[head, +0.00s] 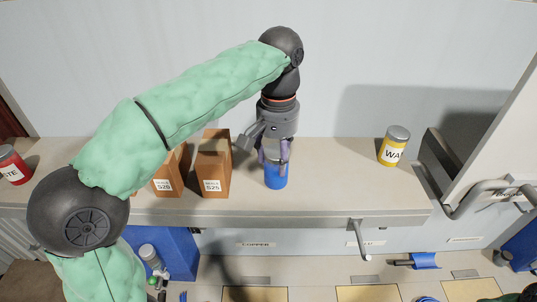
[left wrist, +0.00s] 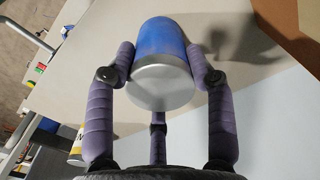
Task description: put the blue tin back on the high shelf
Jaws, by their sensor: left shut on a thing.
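The blue tin (head: 276,181) is at the high shelf (head: 330,205), upright, below my left gripper (head: 274,158). In the left wrist view the blue tin (left wrist: 161,52) shows its grey lid toward the camera, with the fingers of my left gripper (left wrist: 162,70) around its sides. My left gripper is shut on the tin from above. The tin's base appears at or very near the shelf surface; I cannot tell whether it touches. My right gripper is not clearly in view.
Brown boxes (head: 213,172) stand left of the tin. A yellow tin (head: 394,148) stands to the right and a red tin (head: 12,166) at the far left. The shelf between the blue and yellow tins is clear. A bent metal handle (head: 359,238) juts out below the front edge.

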